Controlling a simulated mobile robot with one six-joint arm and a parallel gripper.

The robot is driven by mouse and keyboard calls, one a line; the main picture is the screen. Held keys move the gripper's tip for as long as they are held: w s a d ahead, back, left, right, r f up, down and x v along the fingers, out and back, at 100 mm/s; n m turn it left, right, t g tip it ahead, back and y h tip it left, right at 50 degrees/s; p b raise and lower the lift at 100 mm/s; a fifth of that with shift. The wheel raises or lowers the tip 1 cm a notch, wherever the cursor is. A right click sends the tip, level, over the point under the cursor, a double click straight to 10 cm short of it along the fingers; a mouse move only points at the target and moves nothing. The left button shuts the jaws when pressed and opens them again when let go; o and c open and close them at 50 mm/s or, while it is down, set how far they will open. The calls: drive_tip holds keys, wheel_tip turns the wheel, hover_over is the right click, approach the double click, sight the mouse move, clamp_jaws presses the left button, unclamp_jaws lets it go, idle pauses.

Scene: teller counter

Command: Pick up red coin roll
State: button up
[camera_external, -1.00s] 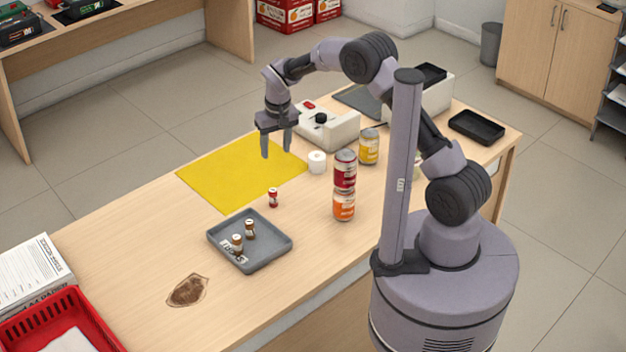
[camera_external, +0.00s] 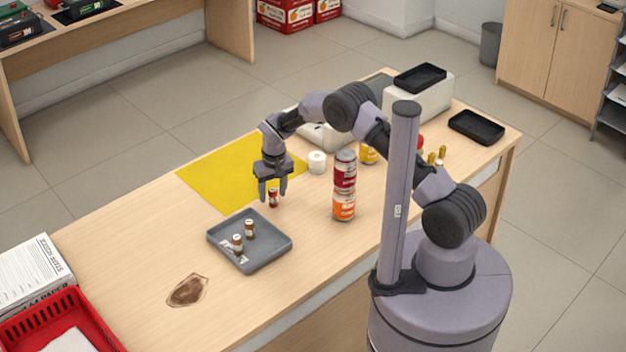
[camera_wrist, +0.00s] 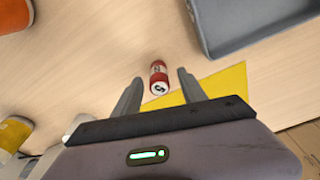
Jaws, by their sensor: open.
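The red coin roll (camera_external: 273,197) stands upright on the counter, between the yellow mat and the grey tray. It is red with a pale band. In the wrist view the red coin roll (camera_wrist: 158,77) shows just beyond and between my two fingertips. My gripper (camera_external: 273,193) points down over it, with fingers apart on either side in the external view. In the wrist view my gripper (camera_wrist: 157,84) is open with nothing held. Whether a finger touches the roll cannot be told.
Stacked cans (camera_external: 344,186) and a white roll (camera_external: 317,162) stand to the right. The yellow mat (camera_external: 215,175) lies behind. A brown stain-like patch (camera_external: 187,291) lies at front left.

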drive_tip(key=shift+r, duration=0.2)
clamp_jaws()
